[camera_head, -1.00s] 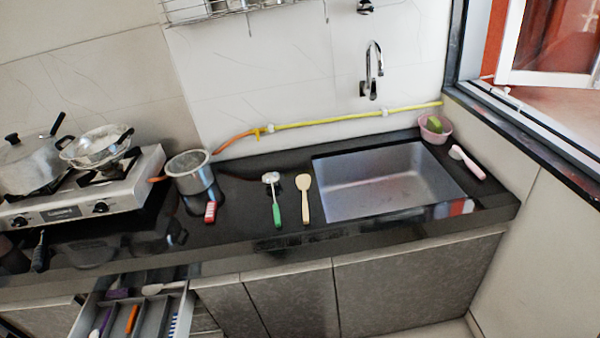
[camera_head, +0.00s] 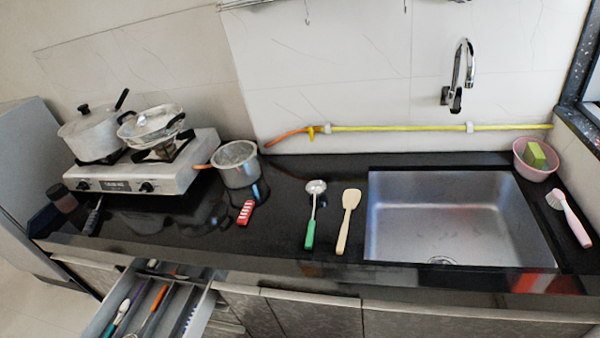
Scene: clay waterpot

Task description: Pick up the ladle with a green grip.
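The ladle with a green grip (camera_head: 311,226) lies on the black countertop (camera_head: 280,215). Its round metal bowl points toward the back wall and its green grip toward the front edge. A wooden spatula (camera_head: 347,222) lies just to its right, apart from it. My gripper does not show in this view.
A sink (camera_head: 455,215) is to the right, with a pink bowl (camera_head: 536,160) and a pink brush (camera_head: 568,217) beyond it. A pot (camera_head: 238,165), a red-and-white item (camera_head: 246,212) and a stove (camera_head: 150,172) are to the left. An open drawer (camera_head: 204,308) sticks out below the counter.

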